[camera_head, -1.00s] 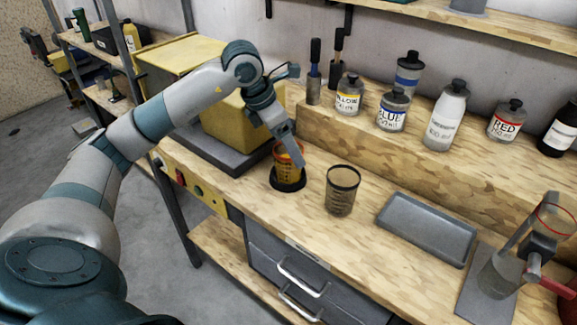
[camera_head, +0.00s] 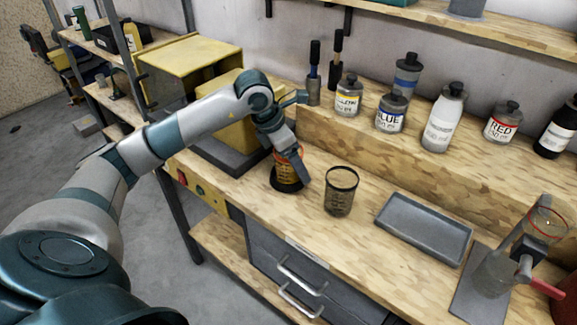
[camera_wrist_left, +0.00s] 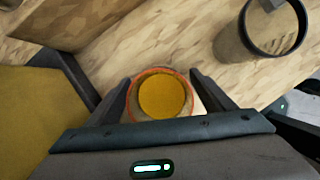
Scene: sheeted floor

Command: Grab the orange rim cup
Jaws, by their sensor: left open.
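In the left wrist view the cup (camera_wrist_left: 163,94) shows from above, with an orange rim and a yellow-orange inside. The left fingers (camera_wrist_left: 165,95) stand open, one on each side of the cup. I cannot tell whether they touch it.
A dark-rimmed clear cup (camera_head: 341,192) stands just right of the orange rim cup. A grey tray (camera_head: 425,228) lies further right. A yellow machine (camera_head: 228,120) is close on the left. Labelled bottles (camera_head: 390,110) line the raised shelf behind.

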